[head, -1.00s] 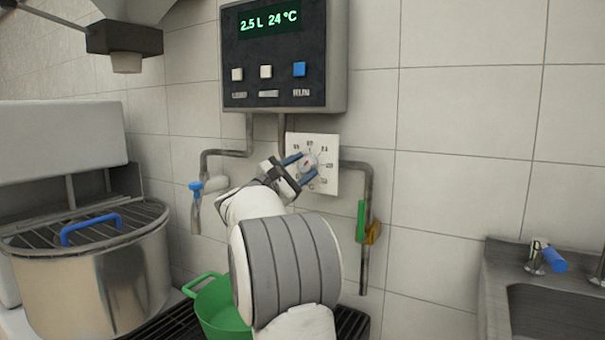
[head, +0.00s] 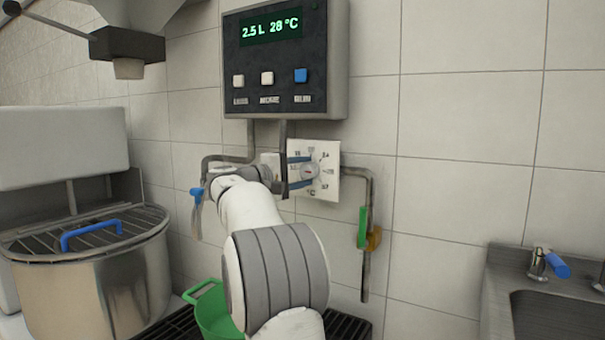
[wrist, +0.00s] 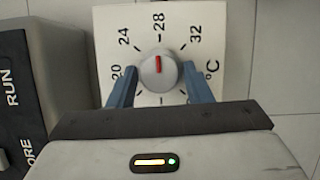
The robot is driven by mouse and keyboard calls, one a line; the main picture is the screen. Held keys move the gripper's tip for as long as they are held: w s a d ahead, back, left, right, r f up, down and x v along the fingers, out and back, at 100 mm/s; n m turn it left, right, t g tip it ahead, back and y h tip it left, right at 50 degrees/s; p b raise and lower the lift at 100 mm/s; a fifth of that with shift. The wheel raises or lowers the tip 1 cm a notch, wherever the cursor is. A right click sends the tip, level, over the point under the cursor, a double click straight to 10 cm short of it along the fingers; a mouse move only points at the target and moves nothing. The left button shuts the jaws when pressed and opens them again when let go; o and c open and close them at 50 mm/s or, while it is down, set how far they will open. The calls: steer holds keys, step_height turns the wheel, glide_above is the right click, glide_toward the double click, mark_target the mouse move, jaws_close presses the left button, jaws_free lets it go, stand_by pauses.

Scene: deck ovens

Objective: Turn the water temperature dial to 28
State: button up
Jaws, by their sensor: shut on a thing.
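The water temperature dial is a round grey knob (wrist: 158,72) with a red pointer, on a white square plate (wrist: 215,25) marked 20, 24, 28 and 32 with °C. In the wrist view the red pointer lines up with the 28 mark. In the head view the knob (head: 310,172) sits on the wall plate below the control box. My gripper (wrist: 158,88) is shut on the knob, one blue finger on each side. The display (head: 271,26) on the control box reads 2.5 L and 28 °C.
The control box (head: 335,60) with two white buttons and one blue button hangs just above the dial. Pipes (head: 368,215) with a green-handled valve (head: 362,227) run beside it. A green bucket (head: 212,312) stands below, a steel mixer bowl (head: 110,285) at left, a sink (head: 560,315) at right.

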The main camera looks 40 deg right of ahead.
steer(key=shift+w+a+f+m, duration=0.1)
steer(key=shift+m, duration=0.2)
steer(key=o, duration=0.8)
steer(key=a+p, duration=0.1)
steer(key=a, duration=0.6)
steer(key=shift+a+p, duration=0.3)
steer(key=shift+a, duration=0.1)
